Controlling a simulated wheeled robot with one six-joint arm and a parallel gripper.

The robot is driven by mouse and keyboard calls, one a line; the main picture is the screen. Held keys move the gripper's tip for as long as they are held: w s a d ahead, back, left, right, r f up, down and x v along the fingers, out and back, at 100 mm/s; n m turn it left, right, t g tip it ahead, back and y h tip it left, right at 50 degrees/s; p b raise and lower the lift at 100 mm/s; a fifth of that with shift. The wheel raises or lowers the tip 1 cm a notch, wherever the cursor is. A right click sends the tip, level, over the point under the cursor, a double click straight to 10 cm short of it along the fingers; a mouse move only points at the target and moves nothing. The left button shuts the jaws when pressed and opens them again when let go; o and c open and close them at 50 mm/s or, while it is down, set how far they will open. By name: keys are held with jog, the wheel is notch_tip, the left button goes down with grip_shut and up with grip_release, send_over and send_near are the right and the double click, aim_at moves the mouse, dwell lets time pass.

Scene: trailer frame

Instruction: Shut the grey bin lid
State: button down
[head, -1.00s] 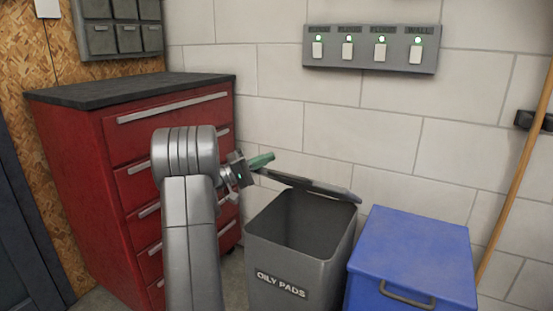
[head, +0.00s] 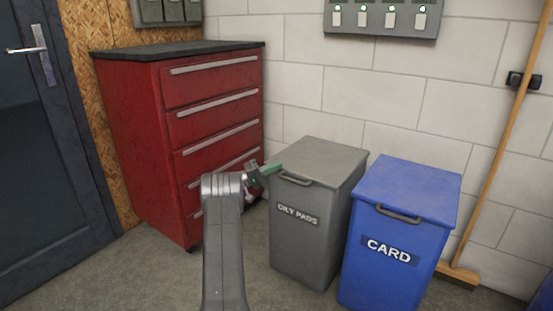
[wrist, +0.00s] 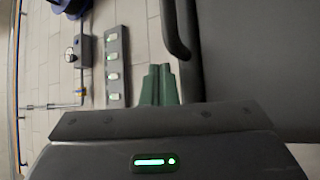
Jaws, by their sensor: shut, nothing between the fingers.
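The grey bin (head: 308,240) labelled OILY PADS stands on the floor. Its grey lid (head: 320,157) lies flat over the top, down on the rim, with a handle at its front edge. My gripper (head: 276,168) is at the lid's front left corner, its green fingers shut and empty. In the wrist view the green fingers (wrist: 158,84) are together beside the dark lid (wrist: 262,60) and its handle. I cannot tell whether the fingers touch the lid.
A blue bin (head: 395,250) labelled CARD stands close on the right. A red drawer cabinet (head: 180,140) stands on the left. A switch panel (head: 380,18) is on the wall, and a broom (head: 505,150) leans at the right. The floor in front is clear.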

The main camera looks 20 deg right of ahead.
jog(key=shift+s+f+m+g+h, duration=0.15)
jog(key=shift+f+m+g, duration=0.1)
jog(key=shift+f, duration=0.7)
jog(key=shift+s+f+m+g+h, duration=0.15)
jog(key=shift+f+m, duration=0.1)
jog(key=shift+f, duration=0.7)
jog(key=shift+w, duration=0.1)
jog(key=shift+a, duration=0.1)
jog(key=r+p+v, duration=0.1)
jog(key=p+v, duration=0.1)
jog(key=v, duration=1.1)
jog(key=shift+a+r+m+p, duration=0.25)
jog(key=shift+a+m+p, duration=0.05)
jog(key=shift+a+p, duration=0.1)
jog(key=shift+w+d, duration=0.1)
jog(key=x, duration=0.3)
jog(key=b+x, duration=0.1)
jog(key=x, duration=0.3)
jog(key=f+b+x, duration=0.1)
jog(key=x, duration=0.3)
jog(key=shift+d, duration=0.2)
jog(key=shift+d+r+b, duration=0.2)
jog(key=shift+d+b, duration=0.15)
jog(key=shift+d, duration=0.15)
